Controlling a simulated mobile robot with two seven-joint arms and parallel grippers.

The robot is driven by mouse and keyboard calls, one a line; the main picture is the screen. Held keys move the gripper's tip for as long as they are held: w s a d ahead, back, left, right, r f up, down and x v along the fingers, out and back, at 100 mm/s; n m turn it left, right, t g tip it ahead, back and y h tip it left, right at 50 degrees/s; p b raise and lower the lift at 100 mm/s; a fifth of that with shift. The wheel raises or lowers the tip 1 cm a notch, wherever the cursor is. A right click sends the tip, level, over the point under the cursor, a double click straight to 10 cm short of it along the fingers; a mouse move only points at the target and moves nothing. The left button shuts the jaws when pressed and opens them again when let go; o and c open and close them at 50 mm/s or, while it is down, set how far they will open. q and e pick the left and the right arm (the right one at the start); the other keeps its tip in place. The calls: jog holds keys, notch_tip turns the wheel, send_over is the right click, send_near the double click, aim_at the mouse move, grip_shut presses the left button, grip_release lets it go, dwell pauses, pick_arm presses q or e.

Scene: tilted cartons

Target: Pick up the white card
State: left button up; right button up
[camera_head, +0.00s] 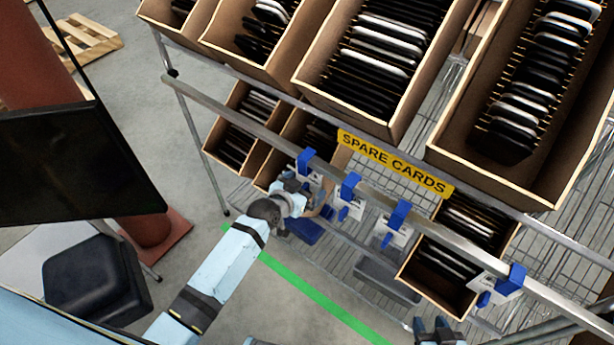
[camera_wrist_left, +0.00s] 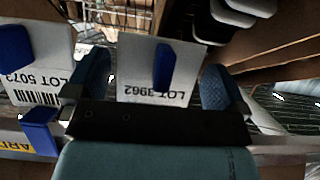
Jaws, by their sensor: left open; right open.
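Several white cards hang from blue clips along a grey rail below the yellow SPARE CARDS sign. My left gripper (camera_head: 303,196) is at the leftmost card (camera_head: 310,178). In the left wrist view, a white card marked LOT 3962 (camera_wrist_left: 132,72) with a blue clip (camera_wrist_left: 164,66) lies between the open fingers of my left gripper (camera_wrist_left: 155,82). Both fingers look apart from it, one to each side. Another white card marked LOT 5073 (camera_wrist_left: 38,75) is further left there. My right gripper (camera_head: 440,331) shows at the bottom edge, open and away from the cards.
The rail (camera_head: 245,121) runs across the front of a wire rack. Cartons (camera_head: 440,150) of dark and white items stand tilted above it, smaller cartons (camera_head: 405,272) below. A yellow sign (camera_head: 395,164) hangs above the cards. Green tape (camera_head: 322,297) marks open floor.

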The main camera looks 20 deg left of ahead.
pick_arm(q)
jog(key=shift+w+d+f, duration=0.15)
jog(key=shift+w+f, duration=0.05)
jog(key=shift+w, duration=0.25)
jog(key=shift+c, duration=0.2)
jog(key=c, duration=0.8)
jog(key=shift+r, duration=0.15)
